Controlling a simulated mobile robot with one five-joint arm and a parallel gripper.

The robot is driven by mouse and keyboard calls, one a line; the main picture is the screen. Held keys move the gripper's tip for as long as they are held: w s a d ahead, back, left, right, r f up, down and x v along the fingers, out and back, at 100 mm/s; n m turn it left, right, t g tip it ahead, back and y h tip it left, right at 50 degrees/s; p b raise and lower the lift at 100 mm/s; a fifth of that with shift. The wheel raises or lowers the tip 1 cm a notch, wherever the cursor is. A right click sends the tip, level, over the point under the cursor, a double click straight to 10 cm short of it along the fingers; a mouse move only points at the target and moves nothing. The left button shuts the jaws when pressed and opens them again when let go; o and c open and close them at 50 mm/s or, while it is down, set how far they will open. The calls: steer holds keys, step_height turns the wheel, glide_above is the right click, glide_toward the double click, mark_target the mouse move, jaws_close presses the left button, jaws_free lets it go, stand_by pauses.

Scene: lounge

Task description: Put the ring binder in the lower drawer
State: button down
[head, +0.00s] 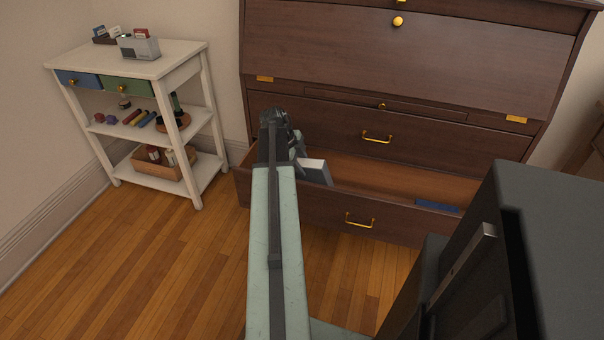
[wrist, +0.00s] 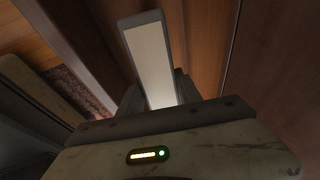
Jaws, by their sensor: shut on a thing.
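The ring binder (head: 315,171) is grey with a pale page edge and sits at the left part of the open lower drawer (head: 400,226), within its opening. I cannot tell whether it touches the drawer floor. My gripper (head: 299,158) is shut on the binder; my arm hides part of the grip. In the wrist view the binder (wrist: 150,58) stands out from between the two fingers, its long pale edge facing the camera. The lower drawer is pulled out from the dark wooden desk (head: 420,50).
A blue flat thing (head: 437,206) lies at the right in the drawer. The closed drawer (head: 340,124) above has a brass handle. A white shelf cart (head: 180,58) with small items stands at the left. Wooden floor (head: 150,270) is clear in front.

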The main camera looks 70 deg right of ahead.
steer(key=shift+f, duration=0.85)
steer(key=shift+r, duration=0.25)
steer(key=shift+f, duration=0.2)
steer(key=c, duration=0.8)
jaws_free()
steer(key=shift+r, duration=0.1)
steer(key=p+v, duration=1.1)
steer(key=v, duration=0.1)
steer(key=shift+r, duration=0.1)
